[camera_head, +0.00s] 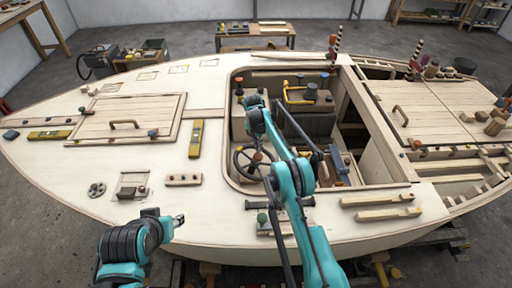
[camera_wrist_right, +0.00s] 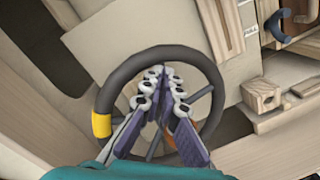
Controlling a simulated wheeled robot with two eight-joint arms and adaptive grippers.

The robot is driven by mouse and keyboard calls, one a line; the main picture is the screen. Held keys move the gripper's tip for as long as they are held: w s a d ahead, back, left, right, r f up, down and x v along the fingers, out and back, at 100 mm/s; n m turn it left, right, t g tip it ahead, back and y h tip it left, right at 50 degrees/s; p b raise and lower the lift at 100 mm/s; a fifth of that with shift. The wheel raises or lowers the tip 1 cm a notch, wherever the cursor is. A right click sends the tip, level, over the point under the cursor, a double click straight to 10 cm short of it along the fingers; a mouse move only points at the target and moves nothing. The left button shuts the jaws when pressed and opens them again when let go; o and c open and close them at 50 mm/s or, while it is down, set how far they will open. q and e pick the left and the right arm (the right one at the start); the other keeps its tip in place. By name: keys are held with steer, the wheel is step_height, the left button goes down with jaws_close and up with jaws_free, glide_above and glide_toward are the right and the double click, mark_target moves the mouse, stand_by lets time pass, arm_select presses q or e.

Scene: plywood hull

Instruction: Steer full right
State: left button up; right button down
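The steering wheel (camera_head: 240,165) is in the cockpit, its right side partly behind my right arm. In the right wrist view the dark wheel rim (camera_wrist_right: 212,78) has a yellow band (camera_wrist_right: 101,125) at its left. My right gripper (camera_wrist_right: 163,72) lies over the wheel, its fingers converging until the tips seem to meet just inside the top of the rim. I see no rim clearly between them. An orange part (camera_wrist_right: 171,138) is partly hidden behind the fingers. My left gripper (camera_head: 178,220) is outside the wheel area, at the hull's near edge, too small to read.
Right of the wheel in the wrist view are a wooden block (camera_wrist_right: 262,96) and a blue hook-shaped handle (camera_wrist_right: 295,28). A yellow-handled dark box (camera_head: 308,98) stands in the cockpit. The deck holds a hatch (camera_head: 150,108), a yellow level (camera_head: 196,138) and wood strips (camera_head: 388,214).

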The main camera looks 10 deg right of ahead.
steer(key=shift+d+f+m, duration=0.2)
steer(key=shift+d+m, duration=0.15)
steer(key=shift+m, duration=0.05)
steer(key=shift+s+d+f+m+g, duration=0.1)
steer(key=shift+d+m+g, duration=0.1)
steer(key=shift+m+g, duration=0.15)
stand_by(0.4)
stand_by(0.4)
